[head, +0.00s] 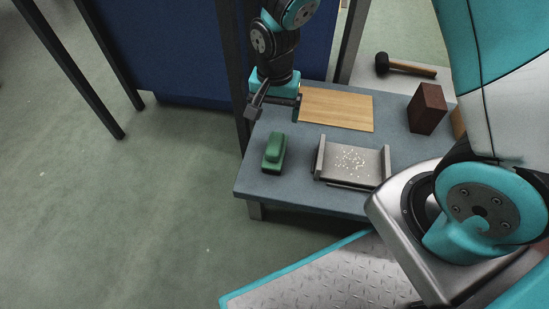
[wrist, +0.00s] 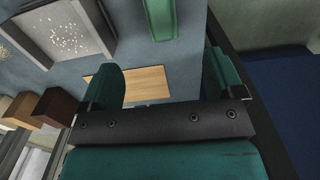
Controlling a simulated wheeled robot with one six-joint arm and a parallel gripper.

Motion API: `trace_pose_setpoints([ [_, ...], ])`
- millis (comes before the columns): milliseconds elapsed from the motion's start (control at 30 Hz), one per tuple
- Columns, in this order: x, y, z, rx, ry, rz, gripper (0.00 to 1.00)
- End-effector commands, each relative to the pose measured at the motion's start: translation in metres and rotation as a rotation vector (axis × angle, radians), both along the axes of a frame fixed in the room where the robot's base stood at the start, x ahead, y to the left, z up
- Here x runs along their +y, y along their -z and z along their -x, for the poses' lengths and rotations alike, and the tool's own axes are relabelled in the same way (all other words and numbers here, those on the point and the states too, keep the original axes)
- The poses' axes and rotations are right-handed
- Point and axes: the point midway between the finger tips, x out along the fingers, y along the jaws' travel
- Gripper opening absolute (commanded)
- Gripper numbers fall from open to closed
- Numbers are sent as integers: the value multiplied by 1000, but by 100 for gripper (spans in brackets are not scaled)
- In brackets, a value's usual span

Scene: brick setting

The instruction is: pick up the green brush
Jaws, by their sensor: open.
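The green brush (head: 274,153) lies on the grey-blue table (head: 300,199) near its left front corner, left of a metal tray. In the wrist view part of the brush (wrist: 160,18) shows at the top edge, cut off by the frame. My gripper (head: 276,104) is above the table's back left part, behind the brush and apart from it. In the wrist view the two fingers of my gripper (wrist: 165,84) stand wide apart with nothing between them but the view of the table and board below.
A metal tray (head: 319,158) with white crumbs is right of the brush. A wooden board (head: 336,109) lies behind the tray. A dark red brick (head: 427,109) stands upright at the right. A hammer (head: 405,67) lies at the back. The table's left edge is close to the brush.

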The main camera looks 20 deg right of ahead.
Motion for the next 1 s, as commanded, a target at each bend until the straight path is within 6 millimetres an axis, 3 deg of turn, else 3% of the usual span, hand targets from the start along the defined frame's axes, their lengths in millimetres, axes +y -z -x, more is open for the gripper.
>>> trace_pose_setpoints([
  [100, 0, 34, 1, 3, -1, 1, 87],
  [400, -1, 96, 0, 2, -1, 0, 87],
  [767, -1, 117, -1, -1, -2, -1, 87],
  [1000, -2, 152, -2, 1, -2, -1, 87],
])
